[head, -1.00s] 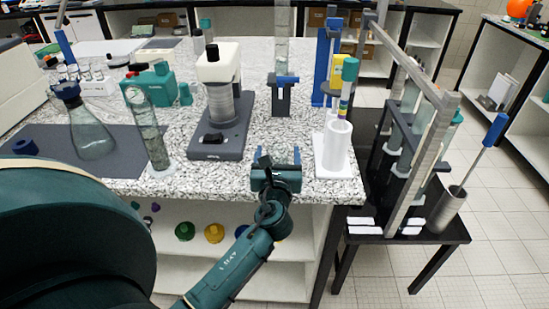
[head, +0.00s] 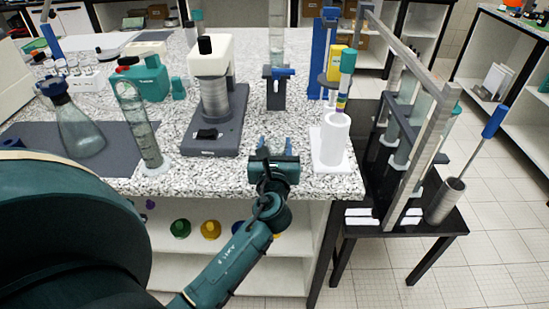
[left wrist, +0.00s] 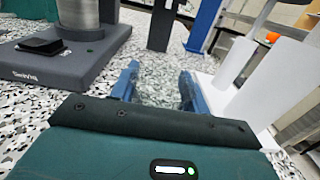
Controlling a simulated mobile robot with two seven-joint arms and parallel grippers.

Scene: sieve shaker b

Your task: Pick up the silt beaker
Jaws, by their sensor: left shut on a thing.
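My left gripper (head: 275,146) is at the front edge of the speckled bench, in front of the grey and white shaker and left of the white cylinder. In the left wrist view its two blue fingers (left wrist: 160,75) stand apart with a clear, hard-to-see glass vessel between them, which I take as the silt beaker (left wrist: 158,92). The fingers are shut on it. Its base and any contents are hard to make out. In the head view the beaker is barely visible between the fingers. My right gripper is not in view.
The shaker (head: 213,125) stands behind and left of the gripper. The white cylinder (head: 334,138) on its white base is close on the right. A tall glass cylinder (head: 142,125) and a flask (head: 76,128) stand left. A black side table (head: 405,225) carries a grey frame.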

